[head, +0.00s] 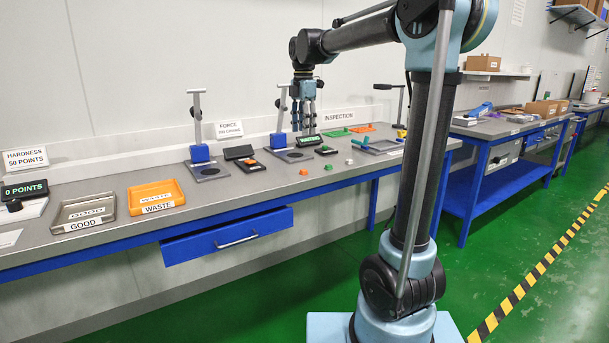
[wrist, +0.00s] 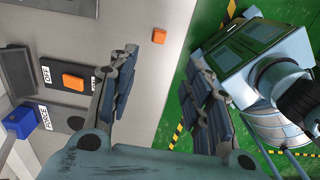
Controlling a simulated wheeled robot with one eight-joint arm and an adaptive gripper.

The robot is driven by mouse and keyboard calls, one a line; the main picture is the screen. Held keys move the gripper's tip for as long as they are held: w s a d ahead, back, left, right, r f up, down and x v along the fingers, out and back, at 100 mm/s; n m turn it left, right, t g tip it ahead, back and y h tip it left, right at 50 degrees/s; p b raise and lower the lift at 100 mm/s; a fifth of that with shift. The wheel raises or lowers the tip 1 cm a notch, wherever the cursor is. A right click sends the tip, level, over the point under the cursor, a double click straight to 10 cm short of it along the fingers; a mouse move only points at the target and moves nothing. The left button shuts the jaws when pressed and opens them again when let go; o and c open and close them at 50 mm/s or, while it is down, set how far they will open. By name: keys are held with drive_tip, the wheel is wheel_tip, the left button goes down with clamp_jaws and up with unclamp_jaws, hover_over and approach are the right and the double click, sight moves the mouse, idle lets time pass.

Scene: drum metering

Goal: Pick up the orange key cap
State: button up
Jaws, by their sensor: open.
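The orange key cap (head: 301,173) is a small block on the grey bench near its front edge. In the wrist view the orange key cap (wrist: 159,36) lies on the bare bench top, beyond the fingertips and between their lines. My gripper (head: 303,128) points down above the bench, further back than the cap. In the wrist view my gripper (wrist: 158,65) has its two fingers wide apart with nothing between them. The cap is apart from both fingers and fully visible there.
A green cap (head: 328,167) and a white cap (head: 349,161) lie to the right along the bench. A dark switch box with an orange button (wrist: 73,82) and a blue force stand (wrist: 22,122) are left of the fingers. An orange waste tray (head: 157,187) stands further left.

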hover_over(304, 170)
wheel_tip(304, 170, down, 10)
drive_tip(key=shift+w+r, duration=0.15)
drive_tip(key=shift+w+f, duration=0.15)
drive_tip(key=shift+f, duration=1.2)
drive_tip(key=shift+w+f, duration=0.1)
drive_tip(key=shift+f, duration=1.2)
drive_tip(key=c, duration=0.8)
